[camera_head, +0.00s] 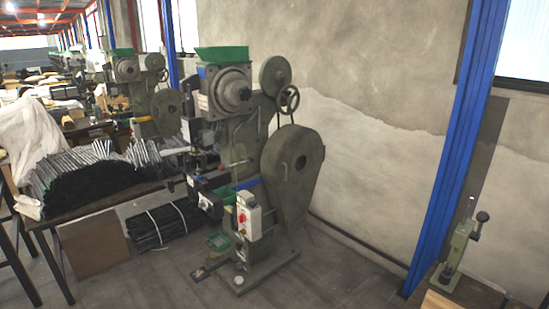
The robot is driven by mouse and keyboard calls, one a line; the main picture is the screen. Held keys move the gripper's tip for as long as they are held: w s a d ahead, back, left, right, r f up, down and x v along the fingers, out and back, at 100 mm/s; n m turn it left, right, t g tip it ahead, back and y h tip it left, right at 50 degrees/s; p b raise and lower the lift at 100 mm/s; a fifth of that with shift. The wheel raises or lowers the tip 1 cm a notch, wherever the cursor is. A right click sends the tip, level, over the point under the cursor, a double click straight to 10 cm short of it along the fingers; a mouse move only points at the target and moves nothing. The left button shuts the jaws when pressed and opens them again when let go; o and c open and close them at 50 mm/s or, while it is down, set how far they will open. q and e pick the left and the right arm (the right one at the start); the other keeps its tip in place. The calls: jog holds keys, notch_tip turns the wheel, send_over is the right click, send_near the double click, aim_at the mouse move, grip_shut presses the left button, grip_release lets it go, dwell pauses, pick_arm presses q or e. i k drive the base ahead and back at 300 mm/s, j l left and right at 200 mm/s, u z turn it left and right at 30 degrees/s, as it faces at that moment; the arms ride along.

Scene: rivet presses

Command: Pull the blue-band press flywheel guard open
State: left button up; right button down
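A grey-green rivet press (240,135) stands in the middle of the head view, with a short blue band (246,183) at mid-height. Its flywheel guard (296,178) is a large teardrop-shaped grey-green cover on the right side, rounded at the top and narrowing downward. The guard sits close against the press body and looks shut; its hinge and any handle cannot be made out. The flywheel itself is hidden. Neither of my grippers is in view.
A handwheel (288,97) sits above the guard. A table (100,204) with black and metal strips stands left of the press, and a second press (140,95) is behind. A blue post (455,155) and small lever press (461,245) are at right. Floor (335,285) right of the press is clear.

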aim_at(295, 190)
jog(key=i+j, duration=0.65)
jog(key=i+j+u, duration=0.1)
jog(key=i+j, duration=0.55)
jog(key=i, duration=0.15)
jog(key=i+l, duration=0.55)
jog(key=i, duration=0.2)
jog(key=i+l+u, duration=0.15)
jog(key=i+l, duration=0.45)
jog(key=i, duration=0.2)
jog(key=i+l, duration=0.1)
jog(key=l, duration=0.65)
jog(key=i+l, duration=0.1)
jog(key=l, duration=1.35)
jog(key=i+u, duration=0.05)
jog(key=i, duration=0.05)
